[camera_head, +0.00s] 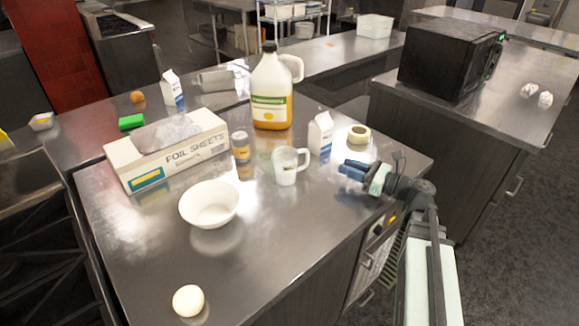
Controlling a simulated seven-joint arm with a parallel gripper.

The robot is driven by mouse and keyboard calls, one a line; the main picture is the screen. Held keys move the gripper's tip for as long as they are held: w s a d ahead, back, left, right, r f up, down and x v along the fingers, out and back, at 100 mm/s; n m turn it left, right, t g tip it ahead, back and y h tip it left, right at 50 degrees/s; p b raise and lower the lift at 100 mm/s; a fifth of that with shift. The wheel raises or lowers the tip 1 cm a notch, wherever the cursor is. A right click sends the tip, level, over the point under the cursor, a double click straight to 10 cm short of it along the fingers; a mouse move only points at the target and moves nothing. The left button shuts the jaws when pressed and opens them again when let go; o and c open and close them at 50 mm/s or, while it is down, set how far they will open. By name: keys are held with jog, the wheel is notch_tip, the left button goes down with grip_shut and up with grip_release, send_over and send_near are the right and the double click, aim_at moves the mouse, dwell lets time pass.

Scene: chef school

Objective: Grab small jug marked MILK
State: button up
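No lettering reading MILK is legible. A small white carton (320,133) with a blue lower part stands upright near the back right of the steel counter. A similar carton (172,89) stands farther back left. A large white handled jug (271,90) with a yellow and green label and orange near its base stands at the back; its label is too small to read.
A tape-like roll (358,134) sits right of the near carton. A microwave (447,60) stands on another counter. The counter's front right is clear.

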jog(key=shift+s+a+f+n+g+y, duration=0.2)
jog(key=shift+a+g, duration=0.1)
jog(key=shift+a, duration=0.15)
jog(key=shift+s+a+f+n+g+y, duration=0.1)
jog(key=shift+s+a+f+n+g, duration=0.15)
jog(key=shift+a, duration=0.2)
jog(key=shift+w+a, duration=0.2)
jog(key=shift+a, duration=0.15)
jog(key=x, duration=0.6)
jog(key=shift+w+a, duration=0.2)
jog(key=shift+a, duration=0.1)
jog(key=shift+x, duration=3.1)
jog(key=shift+s+a+r, duration=0.1)
jog(key=shift+s, duration=0.05)
grip_shut()
